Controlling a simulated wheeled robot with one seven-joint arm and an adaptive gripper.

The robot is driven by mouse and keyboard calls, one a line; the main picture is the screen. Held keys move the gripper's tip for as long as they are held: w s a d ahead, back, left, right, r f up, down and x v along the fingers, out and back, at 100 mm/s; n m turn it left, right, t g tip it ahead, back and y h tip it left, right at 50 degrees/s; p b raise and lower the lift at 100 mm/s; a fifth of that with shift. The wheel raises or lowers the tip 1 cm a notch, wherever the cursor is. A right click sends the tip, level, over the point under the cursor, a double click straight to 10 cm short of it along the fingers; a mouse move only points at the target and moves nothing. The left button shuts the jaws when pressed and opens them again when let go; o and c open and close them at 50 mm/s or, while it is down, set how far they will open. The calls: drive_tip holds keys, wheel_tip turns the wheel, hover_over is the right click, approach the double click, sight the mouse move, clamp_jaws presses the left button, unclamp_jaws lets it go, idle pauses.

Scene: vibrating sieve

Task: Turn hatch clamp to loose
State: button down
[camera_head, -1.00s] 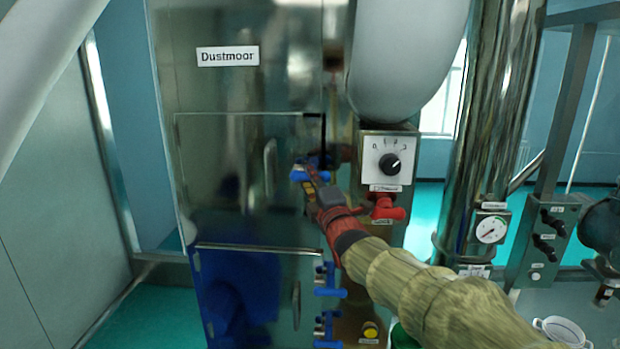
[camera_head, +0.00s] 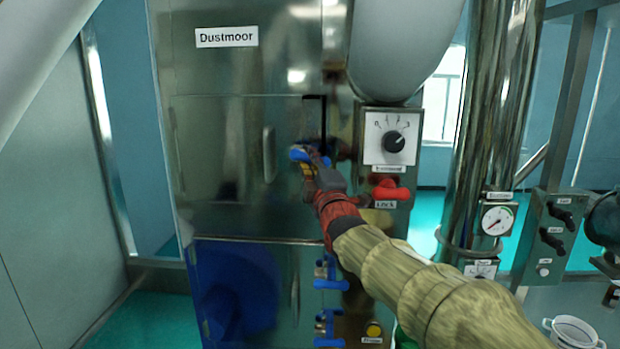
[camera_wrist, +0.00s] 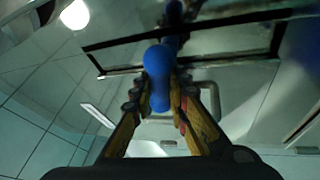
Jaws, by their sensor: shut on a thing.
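The hatch clamp has a blue handle (camera_head: 300,154) at the right edge of the upper hatch door (camera_head: 220,165) on the steel cabinet. My gripper (camera_head: 308,166) is at this handle, at the end of my arm coming from the lower right. In the wrist view my gripper (camera_wrist: 160,102) has its yellow and dark fingers on both sides of the blue handle (camera_wrist: 157,65), shut on it. The handle's rounded end sticks out between the fingers. The clamp's base is partly hidden by my gripper in the head view.
Two more blue clamps, an upper one (camera_head: 330,285) and a lower one (camera_head: 328,342), sit by the lower hatch. A dial panel (camera_head: 390,137) and a red handle (camera_head: 391,192) are close right of my gripper. A steel pipe (camera_head: 490,110) stands farther right.

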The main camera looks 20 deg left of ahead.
drive_tip(key=m+t+b, duration=0.1)
drive_tip(key=m+b, duration=0.1)
drive_tip(key=f+m+h+b, duration=0.1)
drive_tip(key=m+b, duration=0.1)
drive_tip(key=b, duration=0.1)
drive_tip(key=shift+a+m+t, duration=0.1)
drive_tip(key=shift+m+t, duration=0.2)
drive_tip(key=shift+t, duration=0.1)
drive_tip(key=m+h, duration=0.1)
drive_tip(key=m+t+h+b, duration=0.1)
drive_tip(key=m, duration=0.3)
drive_tip(key=shift+r+t+h+b, duration=0.25)
drive_tip(key=shift+t+h+b, duration=0.15)
drive_tip(key=m+h, duration=0.2)
drive_tip(key=m, duration=0.1)
drive_tip(key=m+t+h+p, duration=0.1)
drive_tip(key=m, duration=0.3)
drive_tip(key=shift+r+h, duration=0.15)
drive_tip(key=shift+h, duration=0.25)
drive_tip(key=shift+m+h+p, duration=0.7)
drive_tip(key=shift+m+h, duration=0.7)
drive_tip(key=shift+m, duration=1.6)
drive_tip(key=c, duration=1.7)
unclamp_jaws()
